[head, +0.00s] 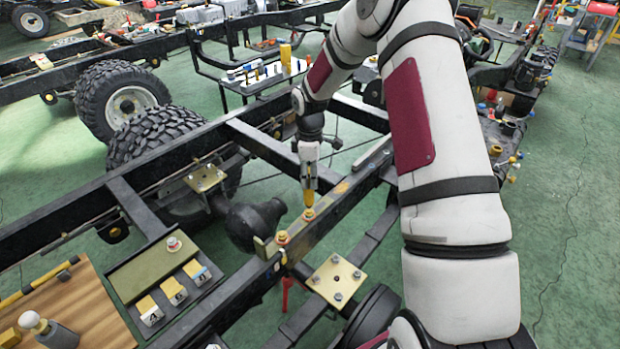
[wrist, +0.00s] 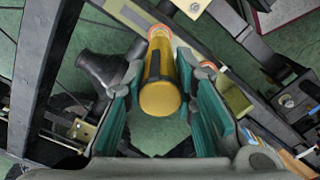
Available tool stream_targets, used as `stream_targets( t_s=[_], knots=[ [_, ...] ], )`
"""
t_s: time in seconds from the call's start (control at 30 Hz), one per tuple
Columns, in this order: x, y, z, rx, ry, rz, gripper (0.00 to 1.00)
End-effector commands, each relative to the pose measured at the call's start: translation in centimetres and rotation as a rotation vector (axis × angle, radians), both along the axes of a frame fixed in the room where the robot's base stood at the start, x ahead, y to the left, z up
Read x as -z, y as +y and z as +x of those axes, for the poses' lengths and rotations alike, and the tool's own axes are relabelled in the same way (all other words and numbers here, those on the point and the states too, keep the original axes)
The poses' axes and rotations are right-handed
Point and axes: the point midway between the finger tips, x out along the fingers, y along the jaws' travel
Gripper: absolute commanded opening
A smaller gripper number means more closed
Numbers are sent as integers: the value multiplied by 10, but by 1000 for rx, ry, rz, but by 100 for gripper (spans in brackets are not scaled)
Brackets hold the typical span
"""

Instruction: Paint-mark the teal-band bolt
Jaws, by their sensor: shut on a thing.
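My gripper (head: 309,182) points down over the chassis rail, shut on a yellow paint marker (head: 309,198). In the wrist view the marker (wrist: 160,97) lies between the gripper's teal pads, its far end by an orange-pink ring. In the head view its lower end is at or just above a bolt with orange-red colour (head: 308,214) on the rail bracket; contact cannot be told. A second similar bolt (head: 281,238) stands nearer on the same bracket. A brass plate (head: 326,288) below right carries several grey bolts. I cannot make out a teal band on any bolt.
A wooden board (head: 95,315) lies at lower left. Black rails and crossmembers surround my gripper. A small bench (head: 262,82) with parts stands behind.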

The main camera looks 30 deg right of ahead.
Motion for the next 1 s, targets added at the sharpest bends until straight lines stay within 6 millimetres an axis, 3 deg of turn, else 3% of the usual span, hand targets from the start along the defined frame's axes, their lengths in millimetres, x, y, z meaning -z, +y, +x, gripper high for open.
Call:
stream_targets(
  t_s=[0.57,1.0],
  knots=[
    [-10,0,0,0,-2,0,0],
    [-53,0,0,1,-4,0,0]
  ],
)
